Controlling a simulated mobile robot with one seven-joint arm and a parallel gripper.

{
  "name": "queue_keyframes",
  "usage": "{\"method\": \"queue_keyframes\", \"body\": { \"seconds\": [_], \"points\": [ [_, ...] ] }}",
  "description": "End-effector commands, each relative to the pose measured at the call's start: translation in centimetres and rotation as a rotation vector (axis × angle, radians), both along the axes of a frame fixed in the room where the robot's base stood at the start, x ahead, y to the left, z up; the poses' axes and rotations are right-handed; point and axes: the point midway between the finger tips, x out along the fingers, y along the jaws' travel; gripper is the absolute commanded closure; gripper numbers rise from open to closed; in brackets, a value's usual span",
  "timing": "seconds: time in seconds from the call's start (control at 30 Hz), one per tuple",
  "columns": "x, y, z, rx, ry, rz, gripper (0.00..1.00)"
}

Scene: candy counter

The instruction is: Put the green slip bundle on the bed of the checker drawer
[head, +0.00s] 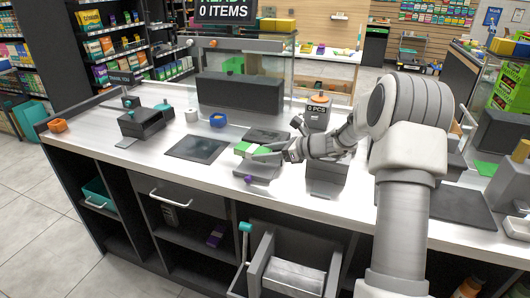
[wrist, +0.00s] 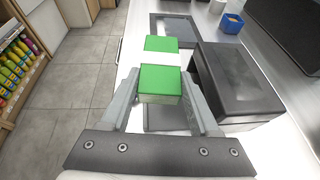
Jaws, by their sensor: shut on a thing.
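My gripper (wrist: 160,94) is shut on a green-topped bundle with pale sides, the green slip bundle (wrist: 160,82). Both fingers press its sides. In the head view my gripper (head: 268,154) is above the counter's front part, over a low grey unit with a purple knob (head: 248,180). A second green-topped piece (wrist: 162,43) shows just beyond the held bundle in the wrist view. A grey drawer with a pale bed (head: 294,278) stands open below the counter front. I cannot tell which of these is the checker drawer.
A black box (wrist: 240,80) stands close right of my gripper in the wrist view. A dark flat panel (head: 197,149), a blue cup (head: 218,119) and a white cup (head: 192,114) are to the left. A unit marked "0 PCS" (head: 317,108) stands right.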

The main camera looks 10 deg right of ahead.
Motion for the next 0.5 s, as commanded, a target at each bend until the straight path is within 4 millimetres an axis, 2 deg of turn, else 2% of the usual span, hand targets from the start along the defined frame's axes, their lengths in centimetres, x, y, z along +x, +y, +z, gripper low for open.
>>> {"method": "queue_keyframes", "body": {
  "seconds": [0.2,0.5],
  "points": [
    [0.0,0.0,0.0,0.004,-0.002,0.0,0.96],
    [0.0,0.0,-2.2,0.003,-0.001,0.0,0.96]
  ]
}}
